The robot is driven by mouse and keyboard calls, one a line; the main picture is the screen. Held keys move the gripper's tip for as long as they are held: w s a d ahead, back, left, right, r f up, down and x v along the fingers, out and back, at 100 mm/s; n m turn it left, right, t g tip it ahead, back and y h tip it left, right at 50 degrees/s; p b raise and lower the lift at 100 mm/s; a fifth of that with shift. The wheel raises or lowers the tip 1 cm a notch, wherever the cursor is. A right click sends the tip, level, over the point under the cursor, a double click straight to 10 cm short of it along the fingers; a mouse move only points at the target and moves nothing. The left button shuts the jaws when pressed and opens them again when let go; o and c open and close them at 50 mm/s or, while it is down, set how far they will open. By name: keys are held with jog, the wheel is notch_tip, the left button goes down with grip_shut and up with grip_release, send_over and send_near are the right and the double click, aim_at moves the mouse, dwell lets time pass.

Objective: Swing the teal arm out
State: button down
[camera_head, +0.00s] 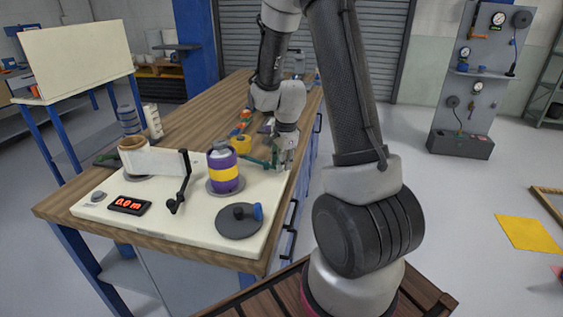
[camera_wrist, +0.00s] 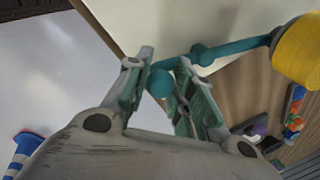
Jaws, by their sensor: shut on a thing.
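The teal arm (camera_wrist: 238,47) runs from a pivot beside a yellow roller (camera_wrist: 300,52) to rounded teal knobs at its free end. In the head view the teal arm (camera_head: 258,162) lies near the right edge of the cream board, just behind the purple and yellow roller (camera_head: 223,168). My gripper (camera_wrist: 168,72) is shut on the teal arm's knobbed end, with one finger on each side. In the head view my gripper (camera_head: 284,157) is at the board's right edge. The exact contact is partly hidden by the fingers.
The cream board (camera_head: 160,225) lies on a wooden workbench (camera_head: 190,84). It carries a white film roll (camera_head: 135,155), a black crank (camera_head: 180,183), a red display (camera_head: 130,205) and a dark disc (camera_head: 238,222). Open floor lies right of the bench.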

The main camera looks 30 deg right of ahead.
jog(key=c, duration=1.2)
grip_release()
jog(key=r, duration=0.4)
jog(key=s+r, duration=0.1)
jog(key=r, duration=0.3)
jog(key=s+r, duration=0.1)
jog(key=r, duration=0.2)
jog(key=shift+s+a+r, duration=0.1)
jog(key=shift+s+r, duration=0.1)
jog(key=shift+r, duration=0.2)
